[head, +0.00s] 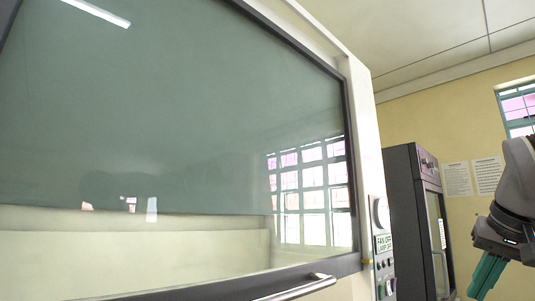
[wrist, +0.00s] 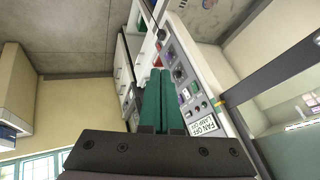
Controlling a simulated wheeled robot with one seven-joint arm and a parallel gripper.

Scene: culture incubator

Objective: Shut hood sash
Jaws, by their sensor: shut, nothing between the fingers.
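The hood sash (head: 180,120) is a large glass pane in a dark frame, filling the left and middle of the head view. Its bottom rail carries a silver bar handle (head: 297,288) at the lower edge of the picture. How far the sash stands open below the rail is out of view. My gripper (head: 482,285) is at the right edge of the head view, apart from the sash and to the right of it. In the wrist view its green fingers (wrist: 158,88) are together and empty. Part of the sash frame (wrist: 285,75) shows at the right there.
A control panel (head: 384,262) with buttons and a "FAN OFF" label is on the hood's right post; it also shows in the wrist view (wrist: 185,75). A dark cabinet (head: 408,220) stands behind it. Paper notices (head: 457,179) hang on the yellow wall.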

